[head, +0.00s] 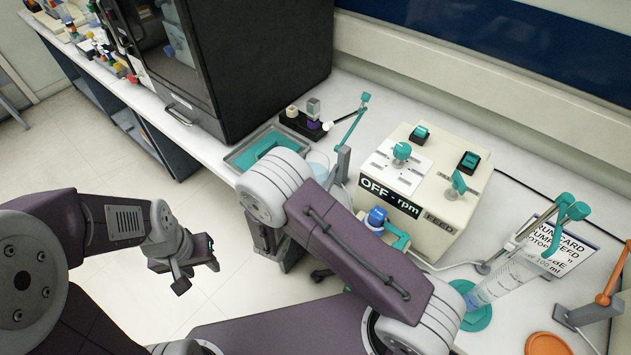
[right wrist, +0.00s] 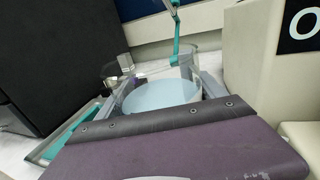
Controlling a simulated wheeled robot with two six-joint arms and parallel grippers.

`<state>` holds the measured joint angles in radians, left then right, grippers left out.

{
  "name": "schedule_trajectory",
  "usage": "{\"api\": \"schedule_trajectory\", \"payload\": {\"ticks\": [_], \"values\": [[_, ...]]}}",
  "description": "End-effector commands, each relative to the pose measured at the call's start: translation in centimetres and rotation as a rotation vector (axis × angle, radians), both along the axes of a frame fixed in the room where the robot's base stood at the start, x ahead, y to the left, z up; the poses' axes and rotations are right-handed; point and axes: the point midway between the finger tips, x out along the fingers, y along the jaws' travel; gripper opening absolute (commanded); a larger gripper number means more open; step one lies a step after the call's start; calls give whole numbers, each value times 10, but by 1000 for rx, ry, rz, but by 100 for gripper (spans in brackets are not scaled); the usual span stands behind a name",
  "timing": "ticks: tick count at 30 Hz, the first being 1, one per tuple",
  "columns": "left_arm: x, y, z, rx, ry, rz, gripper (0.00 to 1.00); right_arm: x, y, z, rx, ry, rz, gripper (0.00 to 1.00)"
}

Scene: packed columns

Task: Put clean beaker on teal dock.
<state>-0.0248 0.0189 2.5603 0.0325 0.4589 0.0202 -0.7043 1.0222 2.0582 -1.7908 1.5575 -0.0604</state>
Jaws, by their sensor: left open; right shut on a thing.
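The clear beaker (right wrist: 185,68) is between the fingers of my right gripper (right wrist: 160,80) in the right wrist view. It has a pale blue round area inside; I cannot tell liquid from base. In the head view its rim (head: 318,160) shows just beyond my right wrist, which hides most of the gripper. A grey tray with a teal inside (head: 268,146) lies left of the beaker; it also shows in the wrist view (right wrist: 78,128). A teal disc (head: 478,314) is at the right. I cannot tell which is the dock. My left gripper (head: 200,272) is open and empty over the floor.
A teal-armed stand (head: 344,160) rises close beside the beaker. A cream control box (head: 425,180) with an "OFF - rpm" label is to the right. A tall black cabinet (head: 240,60) stands behind the tray. A measuring cylinder (head: 500,278) leans near the teal disc.

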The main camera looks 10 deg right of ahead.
Motion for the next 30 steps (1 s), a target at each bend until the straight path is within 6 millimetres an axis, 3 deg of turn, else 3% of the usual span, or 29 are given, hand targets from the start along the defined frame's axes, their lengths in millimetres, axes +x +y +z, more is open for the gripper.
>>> {"api": "schedule_trajectory", "payload": {"ticks": [3,10,22,23,25,30], "values": [[0,0,0,0,0,0,43,0,0,-3,0,-4,0,6],[0,0,-6,0,0,0,43,0,0,-39,-2,-1,0,6],[0,0,-9,0,0,0,43,0,0,-46,0,-4,0,6],[0,0,-9,0,0,0,43,0,0,-46,0,-1,0,82],[0,0,-8,0,0,0,43,0,0,-45,0,-1,0,100],[0,0,-8,0,0,0,43,0,0,-45,0,-1,0,100]]}}
